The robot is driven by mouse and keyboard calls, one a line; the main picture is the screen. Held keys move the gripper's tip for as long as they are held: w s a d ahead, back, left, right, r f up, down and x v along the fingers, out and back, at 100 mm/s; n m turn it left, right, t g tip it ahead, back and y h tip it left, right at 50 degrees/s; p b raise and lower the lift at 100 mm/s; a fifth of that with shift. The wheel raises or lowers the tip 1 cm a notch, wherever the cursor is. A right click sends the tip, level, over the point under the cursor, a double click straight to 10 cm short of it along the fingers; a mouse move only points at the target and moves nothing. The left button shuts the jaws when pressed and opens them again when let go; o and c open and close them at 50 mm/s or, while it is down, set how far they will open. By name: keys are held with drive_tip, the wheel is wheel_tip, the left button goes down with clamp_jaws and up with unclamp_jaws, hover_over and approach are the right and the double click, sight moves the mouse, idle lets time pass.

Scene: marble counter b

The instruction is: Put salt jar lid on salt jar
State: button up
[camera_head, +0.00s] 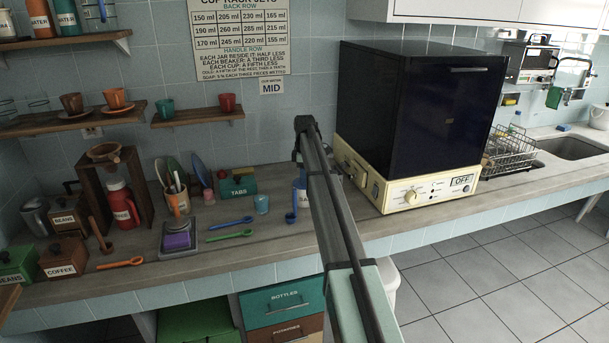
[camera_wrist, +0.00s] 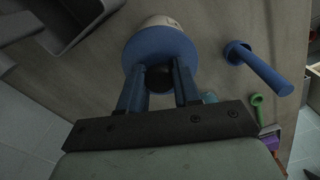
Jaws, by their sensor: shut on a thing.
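The salt jar (camera_head: 302,200), white with a blue label starting "SA", stands on the counter left of the cream appliance, partly hidden by my arm. In the wrist view its pale body (camera_wrist: 160,20) shows just beyond the blue salt jar lid (camera_wrist: 160,48). My gripper (camera_wrist: 158,82) is shut on the lid's dark knob, with a finger on each side. The lid lies across the jar's top in this view. I cannot tell whether it is seated or slightly above the rim. In the head view my arm hides the fingertips.
A blue scoop (camera_wrist: 262,70) stands close to the jar. The black-topped cream appliance (camera_head: 411,190) is close on the right. The counter front edge is near.

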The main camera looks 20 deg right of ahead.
drive_tip(key=shift+f, duration=0.15)
drive_tip(key=o, duration=1.1)
drive_tip(key=shift+c, duration=0.2)
wheel_tip(320, 180, up, 13)
